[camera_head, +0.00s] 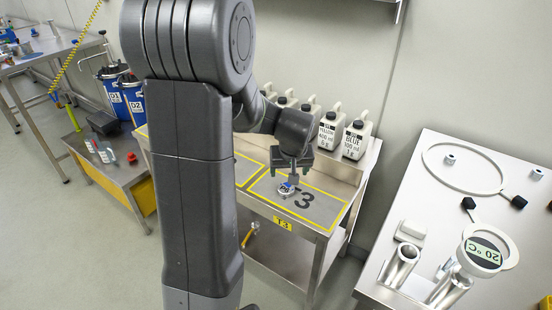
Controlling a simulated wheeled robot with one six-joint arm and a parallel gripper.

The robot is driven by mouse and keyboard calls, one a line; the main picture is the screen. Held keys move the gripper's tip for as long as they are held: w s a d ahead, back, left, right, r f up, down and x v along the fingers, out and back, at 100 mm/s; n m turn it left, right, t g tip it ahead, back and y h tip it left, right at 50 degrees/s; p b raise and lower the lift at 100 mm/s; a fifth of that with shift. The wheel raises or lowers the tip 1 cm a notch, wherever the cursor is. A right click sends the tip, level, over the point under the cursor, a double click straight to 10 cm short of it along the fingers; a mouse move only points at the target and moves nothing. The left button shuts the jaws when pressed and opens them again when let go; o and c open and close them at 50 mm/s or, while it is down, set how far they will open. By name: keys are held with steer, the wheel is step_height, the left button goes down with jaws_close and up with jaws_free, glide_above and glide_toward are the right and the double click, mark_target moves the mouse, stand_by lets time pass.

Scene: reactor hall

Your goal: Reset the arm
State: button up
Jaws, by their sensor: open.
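My arm rises through the middle of the head view and bends over toward the steel table (289,238) labelled T3. My gripper (291,178) points down over the grey T3 mat with its yellow border. It is open. A small round white and blue object (286,190) lies on the mat right under the fingertips. I cannot tell whether the fingers touch it. My arm hides the left part of this table.
White bottles (357,138) stand along the table's back edge. At the right, a steel bench (400,285) holds a ring, metal cylinders and a round 20 °C display (483,252). Blue drums (113,92) and a low cart (112,170) stand at the left. Floor at the lower left is clear.

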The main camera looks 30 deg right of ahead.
mark_target(286, 188)
steer(key=b+x, duration=0.1)
steer(key=x, duration=1.1)
steer(key=shift+w+f, duration=0.1)
steer(key=shift+f, duration=0.05)
steer(key=shift+r, duration=0.3)
